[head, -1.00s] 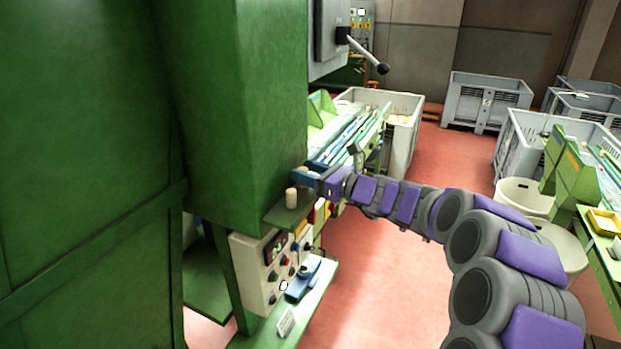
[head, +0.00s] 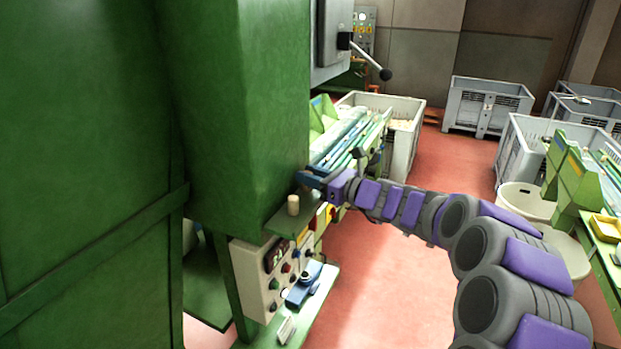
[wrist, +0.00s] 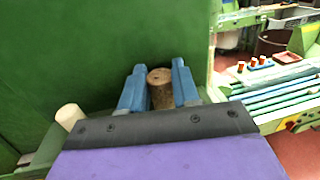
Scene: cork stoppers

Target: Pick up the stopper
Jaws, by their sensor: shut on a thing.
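A brown cork stopper (wrist: 161,90) stands upright between the two blue fingers of my gripper (wrist: 160,82) in the wrist view. My gripper is shut on it, with a finger on each side. In the head view my gripper (head: 311,179) is beside the green machine, above its small shelf; the held stopper cannot be made out there. A second, pale stopper (head: 293,205) stands upright on the green shelf, apart from and just left of my gripper. It also shows at the left in the wrist view (wrist: 69,117).
The tall green machine wall (head: 240,110) is close on the left. A control panel (head: 272,275) with knobs is below the shelf. Rails (head: 350,140) and a grey bin (head: 405,130) lie behind. Red floor is open to the right of the machine.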

